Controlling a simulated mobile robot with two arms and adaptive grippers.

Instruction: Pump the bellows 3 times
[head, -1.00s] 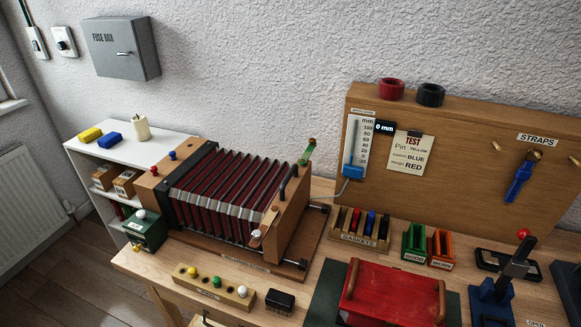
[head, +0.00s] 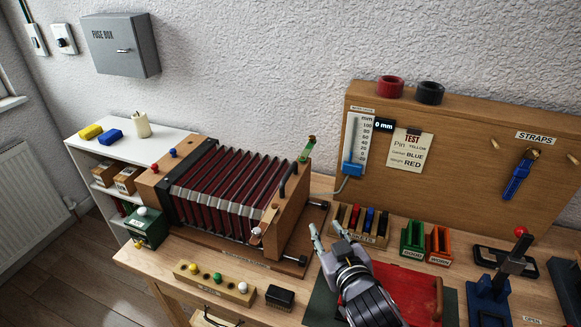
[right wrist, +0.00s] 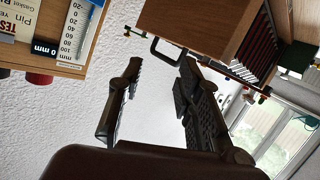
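The bellows (head: 228,188) stands on the workbench with dark red pleats spread open between a fixed left end and a wooden right end board (head: 287,210). A black handle (head: 289,178) is on the end board. My right gripper (head: 328,236) is in front and to the right of the end board, apart from it, fingers spread and empty. In the right wrist view the fingers (right wrist: 155,90) are apart, with the bellows handle (right wrist: 165,52) beyond them. The gauge (head: 357,143) on the back panel has a display (head: 384,125) reading 0 mm. My left gripper is out of view.
A pin block (head: 213,284) and a black block (head: 280,297) lie in front of the bellows.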

